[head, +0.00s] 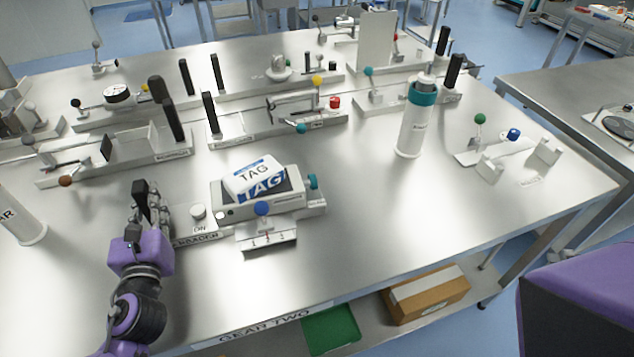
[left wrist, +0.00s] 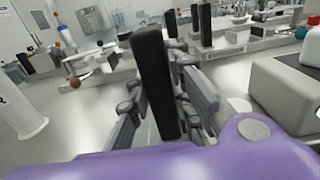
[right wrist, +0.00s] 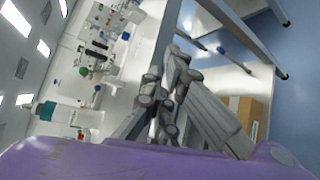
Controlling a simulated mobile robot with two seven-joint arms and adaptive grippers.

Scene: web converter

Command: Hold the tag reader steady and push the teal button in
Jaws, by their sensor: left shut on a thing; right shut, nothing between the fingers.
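The tag reader (head: 287,207) is a grey box on a light base plate on the near table. A white and blue TAG card (head: 255,178) lies tilted on its top. The teal button (head: 312,181) sticks out of its right side. My left gripper (head: 139,208) is shut on an upright black handle (left wrist: 156,80) left of the reader, seemingly at the left end of its base plate; the fingers hide the handle's foot. My right gripper (right wrist: 168,75) is shut and empty, away from the reader; its fingers show only in the right wrist view.
A blue knob (head: 262,208) with a small scale plate is in front of the reader, and a white ON knob (head: 198,212) is at its left. A white bottle with a teal collar (head: 413,125) stands to the right. Table space between reader and bottle is clear.

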